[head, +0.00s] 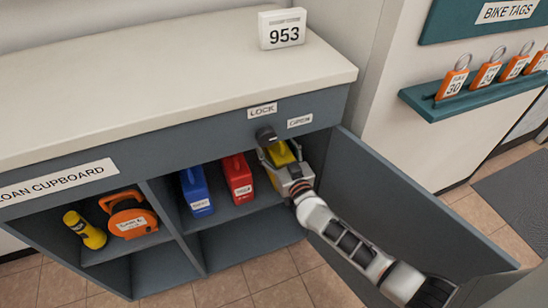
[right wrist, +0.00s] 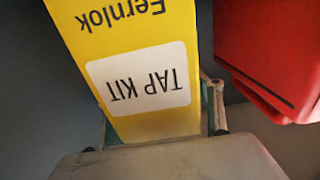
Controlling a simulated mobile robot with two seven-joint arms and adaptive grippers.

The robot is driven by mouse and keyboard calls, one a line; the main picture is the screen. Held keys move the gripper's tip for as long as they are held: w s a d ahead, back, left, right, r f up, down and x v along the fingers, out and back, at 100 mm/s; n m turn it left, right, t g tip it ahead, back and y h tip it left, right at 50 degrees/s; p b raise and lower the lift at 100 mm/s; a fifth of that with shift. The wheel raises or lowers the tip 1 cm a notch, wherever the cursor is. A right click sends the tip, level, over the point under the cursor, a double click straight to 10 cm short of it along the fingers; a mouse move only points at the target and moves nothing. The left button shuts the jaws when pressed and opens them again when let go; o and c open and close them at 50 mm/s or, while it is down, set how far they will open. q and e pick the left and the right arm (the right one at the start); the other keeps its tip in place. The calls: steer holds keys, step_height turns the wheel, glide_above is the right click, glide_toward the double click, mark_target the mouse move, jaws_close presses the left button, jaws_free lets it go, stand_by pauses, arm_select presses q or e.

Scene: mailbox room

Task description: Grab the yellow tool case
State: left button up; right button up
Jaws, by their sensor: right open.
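The yellow tool case (head: 281,153) stands on the upper shelf inside the open cupboard, right of the red case. Its lower part is hidden behind my right gripper (head: 284,168), which reaches in from the right. In the right wrist view the yellow case (right wrist: 125,40) shows a white "TAP KIT" label, upside down. The fingers of my right gripper (right wrist: 160,122) are open, one on each side of the case; contact cannot be told. My left gripper is not in view.
A red case (head: 237,178) stands close beside the yellow one, then a blue case (head: 196,190). An orange item (head: 129,215) and a yellow torch (head: 85,230) lie further left. The open cupboard door (head: 400,200) stands right of my arm. The lower compartments look empty.

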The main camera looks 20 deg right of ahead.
steer(key=shift+w+r, duration=0.1)
steer(key=shift+w, duration=0.05)
jaws_close()
steer(key=shift+r, duration=0.2)
